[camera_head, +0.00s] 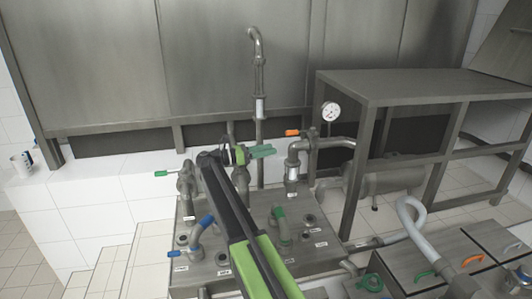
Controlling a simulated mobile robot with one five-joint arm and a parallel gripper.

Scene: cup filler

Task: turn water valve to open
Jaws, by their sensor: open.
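Several valves sit on a grey metal manifold box (317,243); their labels are too small to read, so I cannot tell which is the water valve. A blue lever (207,220) is on a bent pipe at the left, and a smaller blue handle (174,254) is at the front left. A green lever (163,173) points left at the back left. Another green lever (281,222) is at centre right, partly beside my arm. An orange lever (292,133) is on the pipe at the back right. My gripper (268,151) has green fingers pointing right, above the box; it appears clear of the levers.
A vertical pipe (259,130) rises behind my gripper. A pressure gauge (331,112) stands beside the orange lever. A metal table frame (400,88) is at the right. A grey hose (413,225) and lidded bins (445,268) are at the front right.

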